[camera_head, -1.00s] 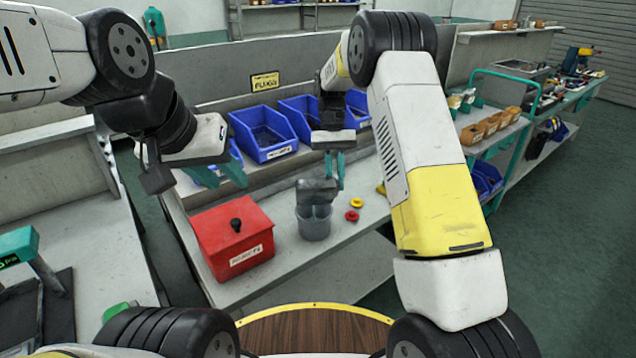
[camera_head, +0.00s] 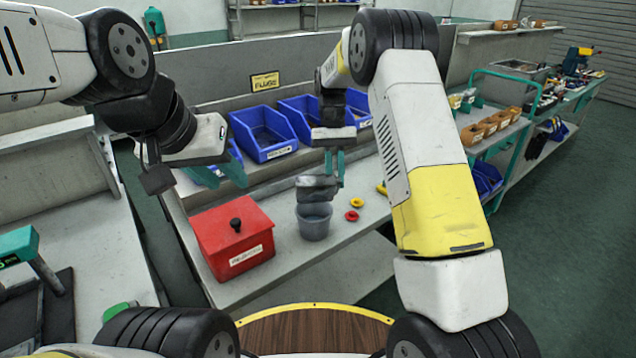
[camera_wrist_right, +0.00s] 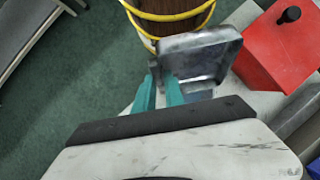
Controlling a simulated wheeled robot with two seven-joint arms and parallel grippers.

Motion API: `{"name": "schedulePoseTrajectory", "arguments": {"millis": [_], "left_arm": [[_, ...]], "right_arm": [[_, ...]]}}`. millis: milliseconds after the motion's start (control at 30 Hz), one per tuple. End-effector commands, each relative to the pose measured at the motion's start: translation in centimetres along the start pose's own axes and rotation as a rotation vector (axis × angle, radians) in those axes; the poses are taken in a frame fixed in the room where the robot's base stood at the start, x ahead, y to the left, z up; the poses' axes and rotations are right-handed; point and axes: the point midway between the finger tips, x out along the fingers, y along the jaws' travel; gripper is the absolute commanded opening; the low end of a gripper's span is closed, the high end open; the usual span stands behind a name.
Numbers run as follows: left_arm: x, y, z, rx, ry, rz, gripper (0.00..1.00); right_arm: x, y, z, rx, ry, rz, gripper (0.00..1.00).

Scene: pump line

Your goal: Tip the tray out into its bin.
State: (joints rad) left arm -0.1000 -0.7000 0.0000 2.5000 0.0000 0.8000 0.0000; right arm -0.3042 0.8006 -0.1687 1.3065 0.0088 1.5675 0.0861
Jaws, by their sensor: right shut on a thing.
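The small dark grey tray (camera_head: 317,188) is tilted above the mouth of a grey round bin (camera_head: 313,225) on the bench. My right gripper (camera_head: 334,168) is shut on the tray's edge from above. In the right wrist view the tray (camera_wrist_right: 203,58) is beyond my teal fingers (camera_wrist_right: 167,92) and partly covers the bin (camera_wrist_right: 198,94). I see no loose pieces on the tray; the bin's contents cannot be made out. My left gripper (camera_head: 226,176) is open and empty, above the bench behind the red box.
A red lidded box (camera_head: 235,240) with a black knob stands left of the bin. A yellow ring (camera_head: 357,203) and a red ring (camera_head: 351,215) lie right of it. Blue bins (camera_head: 265,135) line the back shelf. A cart (camera_head: 500,135) stands at the right.

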Motion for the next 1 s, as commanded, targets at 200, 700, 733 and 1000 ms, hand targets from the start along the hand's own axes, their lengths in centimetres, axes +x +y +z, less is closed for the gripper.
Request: {"name": "schedulePoseTrajectory", "arguments": {"millis": [200, 700, 733, 1000], "left_arm": [[0.0, 0.0, 0.0, 0.000, 0.000, 0.000, 0.35], [0.0, 0.0, 0.0, 0.000, 0.000, 0.000, 0.35], [0.0, 0.0, 0.0, 0.000, 0.000, 0.000, 0.35], [0.0, 0.0, 0.0, 0.000, 0.000, 0.000, 0.35]], "right_arm": [[-1.7, 0.0, 0.9, 0.000, 0.002, 0.000, 0.00], [-4.0, 0.0, 2.3, -0.001, 0.035, 0.000, 0.00], [-4.1, 0.0, 2.4, -0.001, 0.057, 0.000, 0.00], [-4.8, 0.0, 2.7, -0.001, 0.218, 0.001, 0.00]]}}
